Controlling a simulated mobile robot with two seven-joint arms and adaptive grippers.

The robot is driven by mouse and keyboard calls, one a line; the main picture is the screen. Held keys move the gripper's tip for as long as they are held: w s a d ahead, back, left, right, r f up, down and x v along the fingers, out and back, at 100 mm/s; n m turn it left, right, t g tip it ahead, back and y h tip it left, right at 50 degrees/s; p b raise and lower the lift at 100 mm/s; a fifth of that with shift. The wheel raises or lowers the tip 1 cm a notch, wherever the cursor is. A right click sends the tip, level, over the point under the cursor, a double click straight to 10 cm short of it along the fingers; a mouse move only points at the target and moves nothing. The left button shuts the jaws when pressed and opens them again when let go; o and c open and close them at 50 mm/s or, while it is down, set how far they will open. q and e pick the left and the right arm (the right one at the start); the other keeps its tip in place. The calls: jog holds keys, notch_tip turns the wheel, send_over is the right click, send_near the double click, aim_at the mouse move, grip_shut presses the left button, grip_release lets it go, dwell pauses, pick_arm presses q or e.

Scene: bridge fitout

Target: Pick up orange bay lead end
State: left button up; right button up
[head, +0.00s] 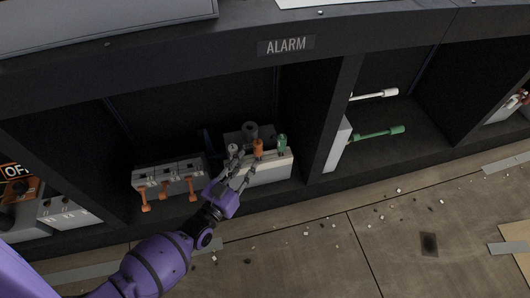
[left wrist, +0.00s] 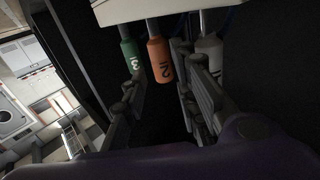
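The orange bay lead end (head: 258,149) stands upright at a pale box (head: 272,172) in the bay under the ALARM label. It also shows in the left wrist view (left wrist: 160,62), marked with dark characters. A green lead end (head: 282,143) is to its right and a grey-white one (head: 233,151) to its left. My left gripper (head: 243,170) is open in front of the box. In the left wrist view the orange end appears in the gap between the spread fingers (left wrist: 160,100), beyond their tips, with no visible contact. My right gripper is not in view.
A grey unit with orange levers (head: 168,178) stands left of the pale box. A bay divider (head: 335,115) rises to the right, with white (head: 375,95) and green (head: 378,134) handles beyond. The console edge (head: 200,62) overhangs the bay. Small debris lies on the floor.

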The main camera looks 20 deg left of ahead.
aim_at(256, 153)
pick_arm(q)
jog(key=w, duration=0.2)
jog(key=w+b, duration=0.1)
jog(key=w, duration=0.1)
jog(key=w+d+b, duration=0.1)
jog(key=w, duration=0.1)
jog(key=shift+w+d+f, duration=0.1)
jog(key=shift+w+f, duration=0.15)
jog(key=shift+w, duration=0.3)
jog(key=shift+w+r, duration=0.1)
grip_shut()
